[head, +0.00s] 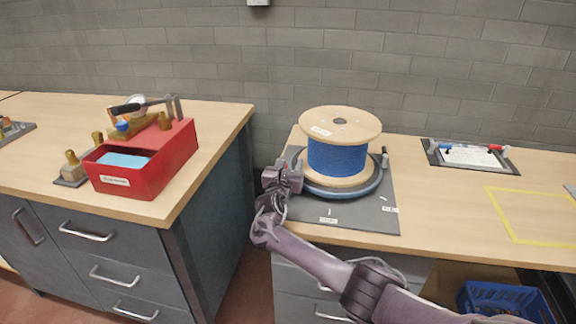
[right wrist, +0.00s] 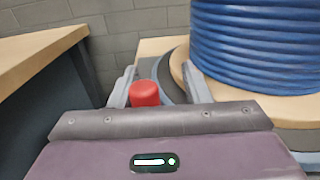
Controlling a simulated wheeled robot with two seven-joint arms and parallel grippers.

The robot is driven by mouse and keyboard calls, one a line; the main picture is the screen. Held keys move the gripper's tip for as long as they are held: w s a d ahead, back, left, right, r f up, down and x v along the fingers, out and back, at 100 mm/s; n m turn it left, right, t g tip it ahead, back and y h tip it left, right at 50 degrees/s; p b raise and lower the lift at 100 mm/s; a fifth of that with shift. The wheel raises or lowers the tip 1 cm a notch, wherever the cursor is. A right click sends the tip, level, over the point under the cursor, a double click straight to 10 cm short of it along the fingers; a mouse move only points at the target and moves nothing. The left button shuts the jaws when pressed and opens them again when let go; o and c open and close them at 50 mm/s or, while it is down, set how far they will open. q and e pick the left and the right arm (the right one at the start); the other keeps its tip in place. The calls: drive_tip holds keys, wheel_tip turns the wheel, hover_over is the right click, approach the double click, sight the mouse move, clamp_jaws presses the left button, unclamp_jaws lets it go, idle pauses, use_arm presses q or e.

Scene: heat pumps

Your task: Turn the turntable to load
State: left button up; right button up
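The turntable (head: 335,192) is a round blue-grey disc on a dark grey base plate (head: 360,219). A wooden spool wound with blue cable (head: 338,160) stands upright on it and also fills the upper right of the right wrist view (right wrist: 255,45). My right gripper (head: 285,176) is at the turntable's left edge. In the right wrist view my right gripper (right wrist: 162,85) has its fingers apart. A red knob (right wrist: 145,93) shows between them, close to the left finger, with a gap to the right finger. My left gripper is out of view.
Small white labels (head: 328,221) lie on the base plate, too small to read. A dark post (head: 385,158) stands at its right. A red box (head: 145,165) sits on the left bench, across a gap. A clipboard-like board (head: 470,156) and yellow outline (head: 512,238) lie to the right.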

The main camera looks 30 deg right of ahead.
drive_tip(key=shift+a, duration=0.3)
drive_tip(key=shift+s+a, duration=0.15)
drive_tip(key=shift+a, duration=0.05)
drive_tip(key=p+v, duration=0.1)
drive_tip(key=v, duration=0.5)
drive_tip(key=shift+s+p, duration=0.2)
drive_tip(key=shift+p, duration=0.2)
drive_tip(key=shift+s+a, duration=0.2)
drive_tip(key=shift+s, duration=0.1)
